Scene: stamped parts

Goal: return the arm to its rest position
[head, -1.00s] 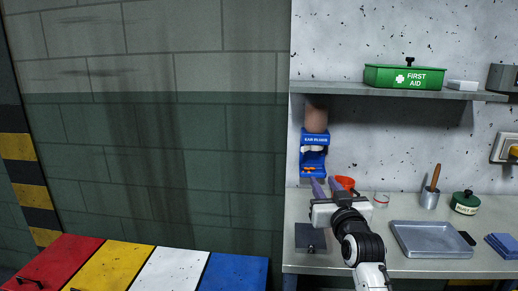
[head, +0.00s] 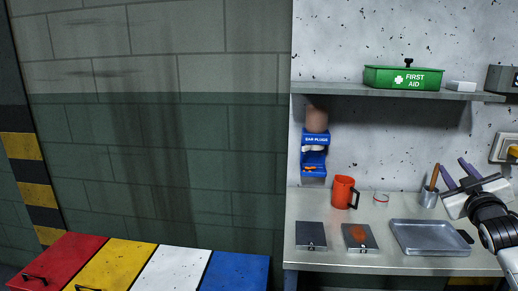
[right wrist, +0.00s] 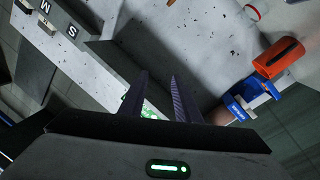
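My right gripper (head: 452,166) is over the right part of the workbench, beside the metal cup with a brown handle (head: 429,195). Its two purple fingers stand apart with nothing between them. It also shows in the right wrist view (right wrist: 159,80), again with a clear gap between the fingers. My right arm comes in from the lower right edge of the head view. My left gripper is not in view.
An orange mug (head: 342,192), two dark plates, one plain (head: 311,236) and one with a rusty patch (head: 360,238), and a grey tray (head: 432,238) are on the bench. A blue ear-plug dispenser (head: 314,150) hangs on the wall. A shelf (head: 345,90) holds a green first-aid box (head: 403,77).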

